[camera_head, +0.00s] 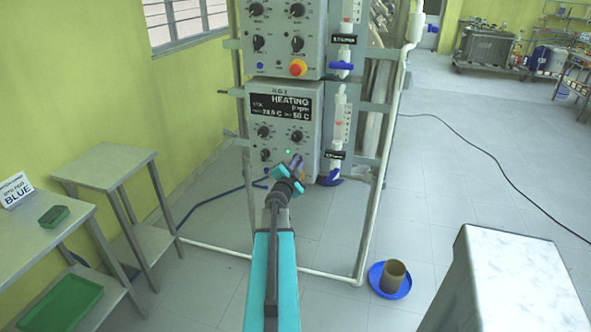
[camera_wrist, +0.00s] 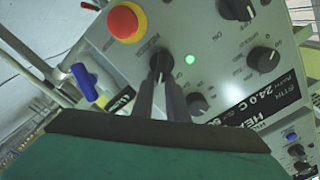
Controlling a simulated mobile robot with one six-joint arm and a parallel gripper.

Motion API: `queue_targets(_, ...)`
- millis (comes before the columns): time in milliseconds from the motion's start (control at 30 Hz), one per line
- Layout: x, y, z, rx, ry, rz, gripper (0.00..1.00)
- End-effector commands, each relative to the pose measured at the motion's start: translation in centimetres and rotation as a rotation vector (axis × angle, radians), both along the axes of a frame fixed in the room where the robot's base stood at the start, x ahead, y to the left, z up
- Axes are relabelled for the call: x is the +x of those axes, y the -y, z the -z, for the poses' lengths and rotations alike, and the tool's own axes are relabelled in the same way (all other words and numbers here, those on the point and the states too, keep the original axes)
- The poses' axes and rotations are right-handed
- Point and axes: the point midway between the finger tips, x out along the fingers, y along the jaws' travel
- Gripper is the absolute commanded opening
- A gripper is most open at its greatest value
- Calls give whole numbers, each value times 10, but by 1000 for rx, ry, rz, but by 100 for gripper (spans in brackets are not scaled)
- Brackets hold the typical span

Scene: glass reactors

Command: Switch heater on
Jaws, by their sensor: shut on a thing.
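The heater (camera_head: 311,132) is the lower grey control box on the rack, with a dark display (camera_head: 281,107) reading HEATING. A small green light glows on its panel; it also shows in the wrist view (camera_wrist: 190,59). My gripper (camera_head: 296,165) is at the lower right of this panel. In the wrist view its fingers (camera_wrist: 160,88) are closed around a black knob (camera_wrist: 161,62) beside the green light. The knob is partly covered by the fingers. A red button on a yellow base (camera_wrist: 127,21) sits close to the knob; my gripper hides it in the head view.
A similar control box (camera_head: 283,35) is above. Valves with blue handles (camera_head: 330,178) stand just right of the heater. Steel tables (camera_head: 105,166) are at the left. A blue dish (camera_head: 377,278) with a brown cup is on the floor, near a white-topped block (camera_head: 505,275).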

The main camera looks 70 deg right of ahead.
Motion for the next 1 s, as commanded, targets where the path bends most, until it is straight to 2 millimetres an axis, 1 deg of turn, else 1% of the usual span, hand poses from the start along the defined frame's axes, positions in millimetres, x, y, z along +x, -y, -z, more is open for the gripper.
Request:
queue_targets(100,-2,1,4,3,80,2,0)
queue_targets(333,-3,1,4,9,181,1,0)
queue_targets(867,-2,1,3,10,212,0,0)
queue_targets(900,-2,1,3,11,212,-1,18)
queue_targets(1000,-2,1,3,11,212,-1,32)
